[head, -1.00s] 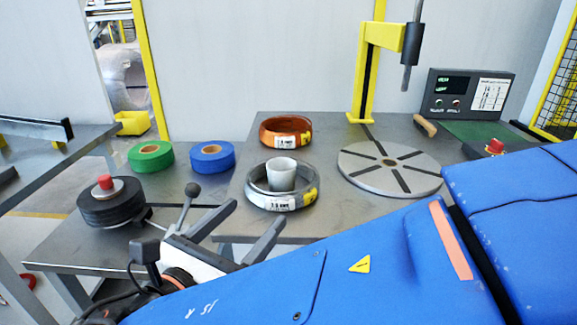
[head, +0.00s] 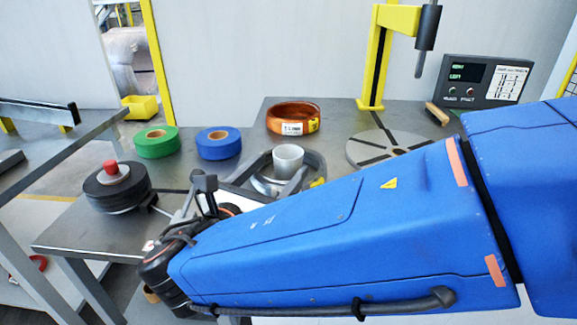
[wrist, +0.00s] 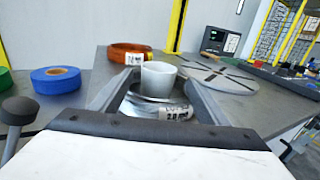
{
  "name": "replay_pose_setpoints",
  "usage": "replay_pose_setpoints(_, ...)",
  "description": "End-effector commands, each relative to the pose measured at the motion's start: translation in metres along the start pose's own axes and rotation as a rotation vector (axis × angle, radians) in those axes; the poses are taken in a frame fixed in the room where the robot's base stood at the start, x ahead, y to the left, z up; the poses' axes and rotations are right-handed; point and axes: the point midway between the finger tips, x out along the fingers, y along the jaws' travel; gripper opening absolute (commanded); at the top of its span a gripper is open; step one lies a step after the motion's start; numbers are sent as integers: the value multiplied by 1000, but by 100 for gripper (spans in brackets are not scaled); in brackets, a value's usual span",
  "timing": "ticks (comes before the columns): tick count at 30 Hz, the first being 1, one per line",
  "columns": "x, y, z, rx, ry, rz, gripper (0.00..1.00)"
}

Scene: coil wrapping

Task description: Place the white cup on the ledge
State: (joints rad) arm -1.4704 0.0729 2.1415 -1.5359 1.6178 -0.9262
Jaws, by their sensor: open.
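The white cup (head: 288,155) stands upright inside the ring of a grey wire coil (head: 268,186) on the steel table; it also shows in the wrist view (wrist: 158,77). My gripper (head: 284,170) is open, its two dark fingers reaching toward the cup from the near side. In the wrist view the fingertips (wrist: 159,74) lie left and right of the cup, with gaps on both sides. My wrist and fingers hide part of the coil. I cannot tell which surface is the ledge.
A copper coil (head: 293,118) lies behind the cup. Blue tape (head: 219,143) and green tape (head: 156,142) lie to the left, a black stack with a red knob (head: 117,187) nearer. A slotted round plate (head: 375,150) and a yellow post (head: 373,75) stand right.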

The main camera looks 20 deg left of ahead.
Motion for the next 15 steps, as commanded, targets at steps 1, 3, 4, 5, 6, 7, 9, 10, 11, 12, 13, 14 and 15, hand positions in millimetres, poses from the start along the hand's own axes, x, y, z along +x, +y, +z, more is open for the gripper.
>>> replay_pose_setpoints(1, 4, 0, 0, 0, 0, -1, 69)
replay_pose_setpoints(3, 7, 0, 0, 0, 0, 0, 69)
replay_pose_setpoints(4, 8, 0, 0, 0, 0, 0, 69)
replay_pose_setpoints(5, 9, 0, 0, 0, 0, 0, 69)
replay_pose_setpoints(6, 10, 0, 0, 0, 1, 0, 69)
replay_pose_setpoints(7, 12, 0, -1, 0, 1, -1, 69)
replay_pose_setpoints(9, 19, 0, -2, -1, 1, -2, 69)
replay_pose_setpoints(10, 22, 1, -2, -1, 0, -3, 69)
replay_pose_setpoints(11, 26, 1, -3, -1, 0, -3, 69)
replay_pose_setpoints(12, 32, 2, -3, -1, 0, -3, 69)
replay_pose_setpoints(13, 36, 2, -4, -1, 0, -2, 69)
replay_pose_setpoints(14, 40, 2, -5, -1, 0, -2, 69)
replay_pose_setpoints(15, 44, 2, -4, 0, 0, -3, 69)
